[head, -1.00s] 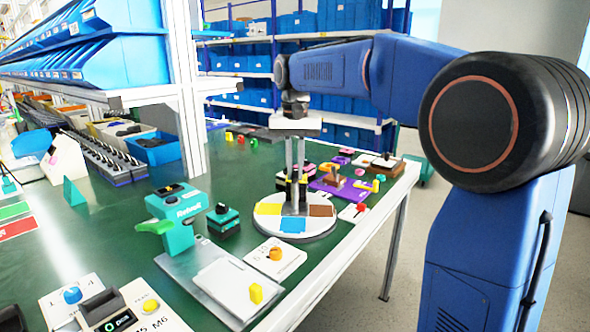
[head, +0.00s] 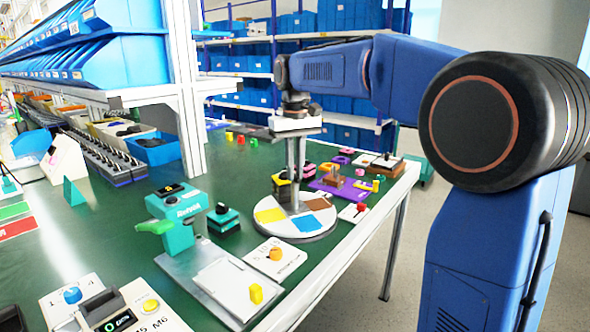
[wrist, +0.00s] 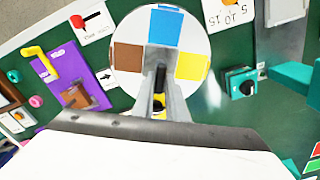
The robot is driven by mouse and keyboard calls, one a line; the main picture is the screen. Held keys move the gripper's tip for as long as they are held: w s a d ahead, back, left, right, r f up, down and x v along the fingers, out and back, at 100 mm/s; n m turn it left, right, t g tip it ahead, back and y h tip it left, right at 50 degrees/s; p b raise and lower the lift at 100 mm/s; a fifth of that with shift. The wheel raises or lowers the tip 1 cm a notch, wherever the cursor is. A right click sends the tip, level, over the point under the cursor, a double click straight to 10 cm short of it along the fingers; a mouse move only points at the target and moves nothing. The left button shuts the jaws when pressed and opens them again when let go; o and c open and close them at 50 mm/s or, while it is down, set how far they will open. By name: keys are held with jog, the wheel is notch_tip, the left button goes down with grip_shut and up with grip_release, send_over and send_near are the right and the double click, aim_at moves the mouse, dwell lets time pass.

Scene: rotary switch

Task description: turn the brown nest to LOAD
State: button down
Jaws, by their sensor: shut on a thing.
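The round white turntable (head: 300,236) stands near the table's right edge. It carries a yellow nest (head: 270,215), a blue nest (head: 306,224) and a brown nest (head: 317,204). In the wrist view the brown nest (wrist: 129,57) is left of my fingers, the blue nest (wrist: 166,27) beyond them and the yellow nest (wrist: 192,67) right of them. My gripper (head: 295,205) points down at the disc's middle. In the wrist view my gripper (wrist: 160,85) is shut on a dark central handle (wrist: 160,74), partly hidden by the fingers. I can read no LOAD mark.
A white card with an orange knob (head: 276,254) lies just in front of the disc. A purple board (head: 342,188) and small pieces sit behind it to the right. A teal device (head: 178,210) stands to the left. A white arrow card (wrist: 105,78) lies beside the disc.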

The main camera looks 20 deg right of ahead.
jog(key=shift+n, duration=2.8)
jog(key=c, duration=1.8)
grip_release()
jog(key=shift+o, duration=0.2)
jog(key=shift+r, duration=0.1)
notch_tip(320, 180, up, 17)
jog(key=shift+r, duration=0.15)
